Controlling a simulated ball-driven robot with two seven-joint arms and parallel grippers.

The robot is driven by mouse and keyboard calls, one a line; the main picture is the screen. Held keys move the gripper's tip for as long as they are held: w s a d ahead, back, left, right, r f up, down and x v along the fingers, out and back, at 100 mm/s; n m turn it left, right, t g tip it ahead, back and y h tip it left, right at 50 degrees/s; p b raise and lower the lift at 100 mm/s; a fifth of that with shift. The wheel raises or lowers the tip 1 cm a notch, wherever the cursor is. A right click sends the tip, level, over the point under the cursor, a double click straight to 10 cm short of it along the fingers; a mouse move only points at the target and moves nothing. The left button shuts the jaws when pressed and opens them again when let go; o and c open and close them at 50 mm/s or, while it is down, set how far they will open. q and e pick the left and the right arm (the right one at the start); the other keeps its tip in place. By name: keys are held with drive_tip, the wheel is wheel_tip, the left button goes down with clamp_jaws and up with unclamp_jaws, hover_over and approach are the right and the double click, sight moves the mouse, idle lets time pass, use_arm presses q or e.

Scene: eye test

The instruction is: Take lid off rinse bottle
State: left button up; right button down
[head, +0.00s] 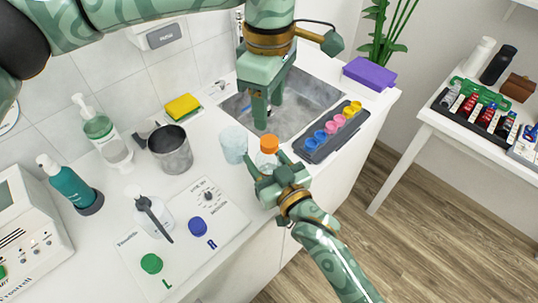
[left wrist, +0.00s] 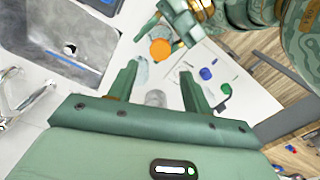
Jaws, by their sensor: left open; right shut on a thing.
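The rinse bottle (head: 265,160) is a small clear bottle with an orange lid (head: 269,143), upright at the front edge of the sink. The lid is on the bottle and also shows in the left wrist view (left wrist: 160,49). My right gripper (head: 267,168) is shut on the bottle's body from the front, below the lid; it also shows in the left wrist view (left wrist: 180,28). My left gripper (head: 262,117) is open and empty, pointing down above and just behind the lid, apart from it. Its fingers (left wrist: 158,85) are spread in the left wrist view.
A clear tumbler (head: 233,145) stands close left of the bottle, with a grey cup (head: 171,150) beyond it. A dark tray (head: 312,152) of coloured pots lies close right. The sink (head: 312,98) is behind. A white mat (head: 190,253) holds green and blue caps.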

sight(269, 141)
use_arm(q)
drive_tip(key=m, duration=1.6)
drive_tip(key=shift+m, duration=0.4)
drive_tip(key=shift+f+m, duration=0.15)
drive_tip(key=shift+m, duration=0.25)
wheel_tip(269, 141, down, 8)
drive_tip(key=shift+r, duration=0.1)
